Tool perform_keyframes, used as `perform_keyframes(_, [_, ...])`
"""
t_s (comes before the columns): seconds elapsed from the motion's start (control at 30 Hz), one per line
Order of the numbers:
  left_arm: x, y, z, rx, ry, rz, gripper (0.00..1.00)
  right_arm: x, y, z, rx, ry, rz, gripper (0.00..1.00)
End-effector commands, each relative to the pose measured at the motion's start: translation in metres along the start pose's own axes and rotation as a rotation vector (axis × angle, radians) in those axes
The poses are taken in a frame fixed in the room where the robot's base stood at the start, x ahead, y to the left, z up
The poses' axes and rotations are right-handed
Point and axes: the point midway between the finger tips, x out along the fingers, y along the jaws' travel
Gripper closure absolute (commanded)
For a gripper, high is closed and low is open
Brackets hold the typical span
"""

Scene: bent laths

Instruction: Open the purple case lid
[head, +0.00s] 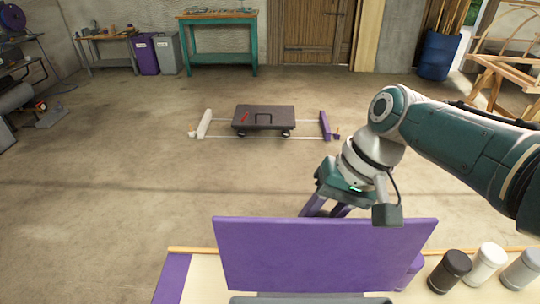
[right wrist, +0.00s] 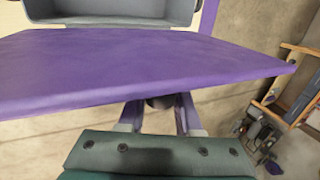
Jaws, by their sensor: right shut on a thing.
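The purple case lid (head: 325,255) stands raised, close to upright, over the grey case (head: 310,300) at the bottom of the head view. In the right wrist view the lid (right wrist: 140,62) spans the picture, with the open grey case (right wrist: 110,10) beyond it. My right gripper (head: 326,209) is on the far side of the lid at its top edge. My left gripper is not in view.
Dark, white and grey canisters (head: 488,264) stand on the bench right of the case. A purple strip (head: 172,280) lies on the bench at left.

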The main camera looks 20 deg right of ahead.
Motion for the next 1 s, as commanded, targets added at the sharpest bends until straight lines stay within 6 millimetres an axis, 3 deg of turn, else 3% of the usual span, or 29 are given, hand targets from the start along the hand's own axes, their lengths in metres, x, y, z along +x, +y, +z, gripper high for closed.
perform_keyframes(0.63, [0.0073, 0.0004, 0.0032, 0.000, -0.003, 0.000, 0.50, 0.0034, 0.0024, 0.0012, 0.019, -0.044, 0.003, 1.00])
perform_keyframes(0.67, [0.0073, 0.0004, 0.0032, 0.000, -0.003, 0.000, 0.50, 0.0035, 0.0024, 0.0011, 0.019, -0.043, 0.003, 0.64])
perform_keyframes(0.9, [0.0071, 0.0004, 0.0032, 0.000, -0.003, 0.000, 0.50, 0.0028, 0.0019, 0.0008, 0.018, -0.043, 0.002, 0.37])
perform_keyframes(1.0, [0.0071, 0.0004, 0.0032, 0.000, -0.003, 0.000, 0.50, 0.0026, 0.0017, 0.0007, 0.018, -0.043, 0.002, 0.37])
